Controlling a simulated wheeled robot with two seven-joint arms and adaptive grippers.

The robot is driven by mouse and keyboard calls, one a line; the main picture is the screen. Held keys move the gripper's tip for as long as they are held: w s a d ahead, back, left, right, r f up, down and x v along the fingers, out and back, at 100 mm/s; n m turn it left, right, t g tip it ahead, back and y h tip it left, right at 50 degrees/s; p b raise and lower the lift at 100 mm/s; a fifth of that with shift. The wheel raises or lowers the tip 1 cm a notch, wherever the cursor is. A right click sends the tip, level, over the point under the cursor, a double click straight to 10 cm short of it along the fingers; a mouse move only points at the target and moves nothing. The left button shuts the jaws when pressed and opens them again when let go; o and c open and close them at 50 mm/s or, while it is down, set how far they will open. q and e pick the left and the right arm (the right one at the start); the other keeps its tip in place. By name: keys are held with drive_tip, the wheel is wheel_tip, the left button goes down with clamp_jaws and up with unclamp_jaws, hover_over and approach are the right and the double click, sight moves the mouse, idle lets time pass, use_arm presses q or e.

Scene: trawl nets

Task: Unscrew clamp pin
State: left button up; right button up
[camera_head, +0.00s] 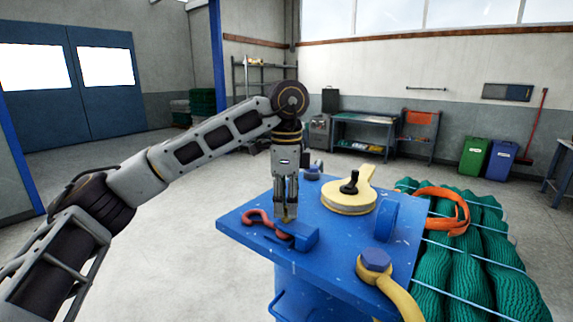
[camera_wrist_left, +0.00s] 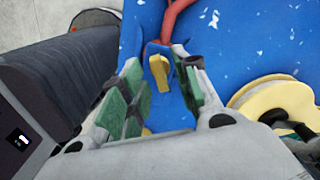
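A small blue clamp block (camera_head: 303,236) sits on the blue table top (camera_head: 335,252), with a red hook-shaped piece (camera_head: 258,217) beside it. A yellow tab (camera_wrist_left: 160,73), which looks like the clamp pin's head, shows upright at the block in the left wrist view. My left gripper (camera_head: 287,213) points straight down over the clamp. Its green-padded fingers (camera_wrist_left: 160,92) are apart, with the yellow tab showing between them and a gap on each side. I cannot tell whether the fingertips reach down around it. The pin's shaft is hidden. My right gripper is not in view.
Green nets (camera_head: 458,262) with an orange strap (camera_head: 440,193) lie right of the table. The floor at left is clear.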

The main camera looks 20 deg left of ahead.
use_arm(q)
wheel_tip(320, 180, up, 11)
idle(1.2)
drive_tip(key=shift+w, duration=0.1)
idle(0.4)
